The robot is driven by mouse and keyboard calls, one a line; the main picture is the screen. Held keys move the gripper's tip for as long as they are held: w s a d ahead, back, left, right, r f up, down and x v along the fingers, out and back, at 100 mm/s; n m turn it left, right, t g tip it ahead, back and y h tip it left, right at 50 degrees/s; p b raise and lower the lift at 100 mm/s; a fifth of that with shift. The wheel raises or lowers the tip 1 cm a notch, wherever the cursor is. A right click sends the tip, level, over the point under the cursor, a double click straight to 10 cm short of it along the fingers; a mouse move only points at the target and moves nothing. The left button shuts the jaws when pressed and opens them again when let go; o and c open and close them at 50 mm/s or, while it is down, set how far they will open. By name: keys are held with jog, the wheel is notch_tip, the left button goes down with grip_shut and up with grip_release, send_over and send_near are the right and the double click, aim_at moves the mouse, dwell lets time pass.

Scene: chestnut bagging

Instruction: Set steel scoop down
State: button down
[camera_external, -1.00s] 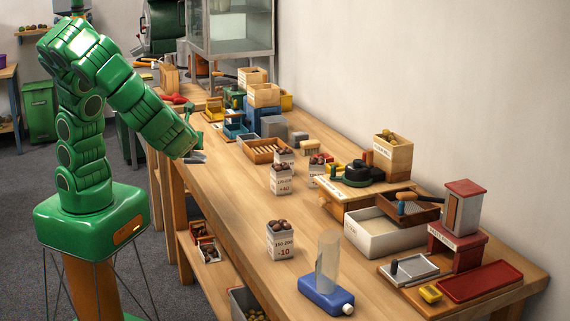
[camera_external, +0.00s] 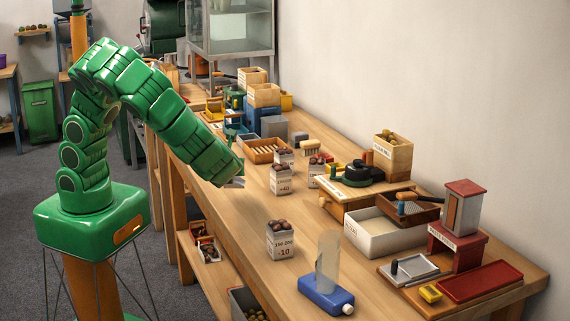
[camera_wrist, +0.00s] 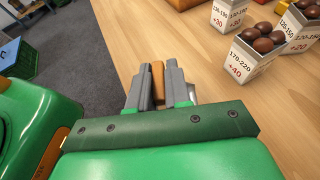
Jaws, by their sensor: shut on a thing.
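My gripper (camera_wrist: 159,68) is shut on an orange-brown handle (camera_wrist: 158,88), which looks like that of the steel scoop. The scoop's bowl is mostly hidden; a small shiny bit shows right of the right finger in the wrist view. In the external view my gripper (camera_external: 238,180) is low over the left part of the bench (camera_external: 240,210), near its front edge. A sliver of grey metal shows there under the wrist. I cannot tell whether the scoop touches the wood.
A carton of chestnuts marked +40 (camera_external: 281,181) stands right of my gripper, with other filled cartons behind it. A carton marked -10 (camera_external: 280,243) and a blue-based clear cylinder (camera_external: 326,290) stand nearer the camera. Bare wood lies between my gripper and the -10 carton.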

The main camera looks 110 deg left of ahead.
aim_at(235, 180)
jog(key=shift+w+a+f, duration=0.25)
jog(key=shift+w+f, duration=0.25)
jog(key=shift+f, duration=1.7)
jog(key=shift+f, duration=0.15)
jog(key=c, duration=1.1)
grip_release()
jog(key=shift+r, duration=0.2)
jog(key=v, duration=1.2)
jog(key=shift+f, duration=0.1)
